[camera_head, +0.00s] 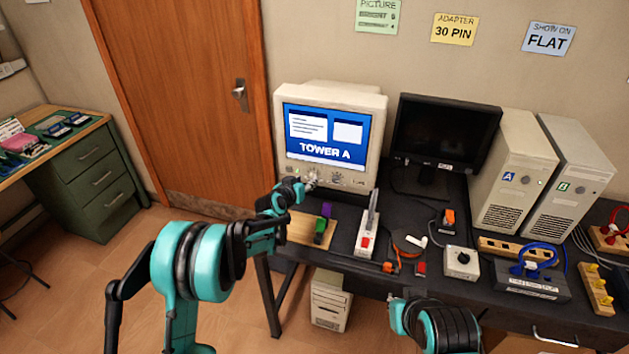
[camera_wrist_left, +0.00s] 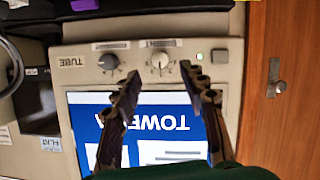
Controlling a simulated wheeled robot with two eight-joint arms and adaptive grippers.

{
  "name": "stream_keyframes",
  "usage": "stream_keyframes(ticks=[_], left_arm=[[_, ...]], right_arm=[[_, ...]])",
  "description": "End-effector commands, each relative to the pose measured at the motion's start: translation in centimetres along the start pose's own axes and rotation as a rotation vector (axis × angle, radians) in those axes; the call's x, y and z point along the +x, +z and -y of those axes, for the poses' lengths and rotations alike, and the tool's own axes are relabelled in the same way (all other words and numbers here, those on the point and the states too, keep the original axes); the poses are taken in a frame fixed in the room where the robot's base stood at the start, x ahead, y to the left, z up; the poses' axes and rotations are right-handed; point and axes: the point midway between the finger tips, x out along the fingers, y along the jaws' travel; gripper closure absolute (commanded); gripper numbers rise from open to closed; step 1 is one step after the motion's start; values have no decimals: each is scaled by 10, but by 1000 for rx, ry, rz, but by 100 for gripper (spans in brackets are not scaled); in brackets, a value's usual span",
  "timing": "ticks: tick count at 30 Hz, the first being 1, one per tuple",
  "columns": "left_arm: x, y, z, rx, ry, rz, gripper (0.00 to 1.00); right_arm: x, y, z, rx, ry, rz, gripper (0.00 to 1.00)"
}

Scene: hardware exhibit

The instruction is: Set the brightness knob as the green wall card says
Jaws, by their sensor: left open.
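The green wall card (camera_head: 378,16) reads PICTURE, with a BRIGHT line below; its number is too small to read surely. The beige CRT monitor (camera_head: 287,97) shows TOWER A. My left gripper (camera_head: 311,183) is at its lower front panel. In the left wrist view, upside down, the open gripper (camera_wrist_left: 160,78) points at a light knob (camera_wrist_left: 159,60), which shows between the two fingertips, apart from them in the picture. A second knob (camera_wrist_left: 108,62) sits to the left. The knob labels are too small to read, so I cannot tell which is brightness. My right gripper is out of view.
A green light and power button (camera_wrist_left: 220,56) are beside the knobs. A dark flat screen (camera_head: 445,135) stands right.

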Motion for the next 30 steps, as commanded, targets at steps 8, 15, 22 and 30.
stream_keyframes(ticks=[8, 15, 22, 30], left_arm=[[43, 2, 0, 0, 1, 1, 57], [53, 0, 0, 0, 0, 1, 57], [52, 0, 0, 0, 0, 1, 76], [52, 0, 0, 1, 0, 1, 100]], right_arm=[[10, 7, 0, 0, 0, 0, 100], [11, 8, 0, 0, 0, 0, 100], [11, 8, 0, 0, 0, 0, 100], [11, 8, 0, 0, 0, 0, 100]])
